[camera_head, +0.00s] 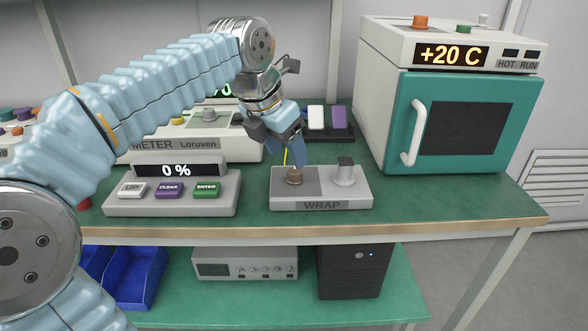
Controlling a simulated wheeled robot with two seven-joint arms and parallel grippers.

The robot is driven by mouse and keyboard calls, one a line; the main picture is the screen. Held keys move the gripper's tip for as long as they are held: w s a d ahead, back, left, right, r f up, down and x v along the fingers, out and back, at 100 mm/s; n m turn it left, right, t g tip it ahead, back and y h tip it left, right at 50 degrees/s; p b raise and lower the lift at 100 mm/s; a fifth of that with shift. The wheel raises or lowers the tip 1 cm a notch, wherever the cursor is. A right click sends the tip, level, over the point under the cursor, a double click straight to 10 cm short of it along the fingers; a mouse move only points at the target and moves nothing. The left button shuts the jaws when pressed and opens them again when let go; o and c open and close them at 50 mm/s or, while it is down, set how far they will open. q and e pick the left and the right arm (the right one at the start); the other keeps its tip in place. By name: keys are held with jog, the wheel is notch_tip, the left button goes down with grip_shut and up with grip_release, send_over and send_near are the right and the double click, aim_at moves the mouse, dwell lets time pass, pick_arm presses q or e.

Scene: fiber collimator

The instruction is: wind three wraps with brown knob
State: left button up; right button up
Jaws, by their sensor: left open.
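The brown knob (294,177) stands on the darker left part of a grey block (359,195) labelled WRAP. A grey spool-like post (344,173) stands on the right part of the same block. My left gripper (285,150) hangs over the block, just above and slightly left of the brown knob. It is open, with its fingers pointing down. A thin yellow strand (286,157) shows by the fingers, above the knob. I cannot tell whether the fingers touch the knob. My right gripper is not in view.
A control box reading 0 % (226,206) with UP, CLEAR and ENTER buttons stands left of the block. A meter (238,148) is behind, partly hidden by my arm. A teal oven (455,125) reading +20 C stands at right. The green bench (430,205) is clear before it.

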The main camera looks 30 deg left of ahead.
aim_at(295, 170)
pick_arm(q)
jog(key=x, duration=0.5)
jog(key=shift+w+f, duration=0.15)
jog(key=shift+f, duration=0.15)
jog(key=c, duration=1)
jog(key=shift+r+m, duration=0.1)
jog(key=shift+m, duration=0.2)
